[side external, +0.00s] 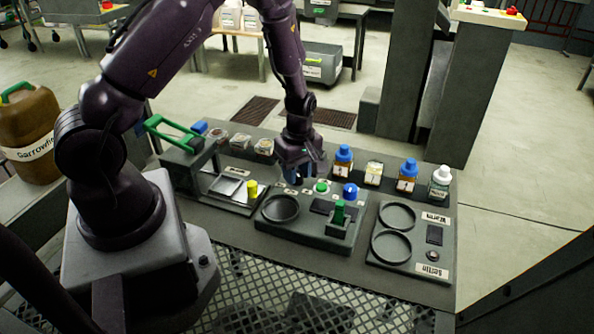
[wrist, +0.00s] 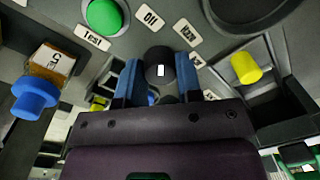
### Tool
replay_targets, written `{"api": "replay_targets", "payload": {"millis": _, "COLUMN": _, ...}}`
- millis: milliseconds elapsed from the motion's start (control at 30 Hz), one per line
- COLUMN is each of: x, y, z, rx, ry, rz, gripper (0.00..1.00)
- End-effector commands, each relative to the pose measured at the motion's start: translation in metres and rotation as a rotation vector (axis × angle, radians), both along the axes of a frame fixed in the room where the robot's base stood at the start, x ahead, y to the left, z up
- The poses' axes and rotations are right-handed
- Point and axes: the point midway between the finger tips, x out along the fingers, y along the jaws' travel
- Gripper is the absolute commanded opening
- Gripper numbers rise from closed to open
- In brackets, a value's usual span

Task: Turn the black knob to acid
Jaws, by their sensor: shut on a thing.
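The black knob (wrist: 160,65) sits between the blue fingers of my gripper (wrist: 160,85) in the wrist view, with a white mark on its face toward the gripper body. My gripper is shut on the knob. In the side external view my gripper (side external: 308,176) points down at the back of the middle panel, and it hides the knob there. Small white labels ring the knob: one seems to read Oil (wrist: 150,18), one seems to read Test (wrist: 93,38). A tilted label (wrist: 188,33) and others at the right are too small to read surely.
A green button (side external: 321,187) and a blue knob (side external: 350,191) are close to the right of my gripper. A yellow knob (side external: 252,188) is to its left. Several capped bottles stand behind, including a blue-capped one (side external: 343,158). A round recess (side external: 281,208) lies in front.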

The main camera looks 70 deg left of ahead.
Motion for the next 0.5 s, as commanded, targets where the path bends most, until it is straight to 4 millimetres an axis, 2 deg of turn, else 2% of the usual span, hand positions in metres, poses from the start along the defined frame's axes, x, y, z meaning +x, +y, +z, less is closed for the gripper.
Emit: {"api": "replay_targets", "payload": {"millis": 500, "x": 0.0004, "y": -0.0002, "z": 0.0010, "rx": -0.001, "ry": -0.001, "rz": -0.490, "gripper": 0.09}}
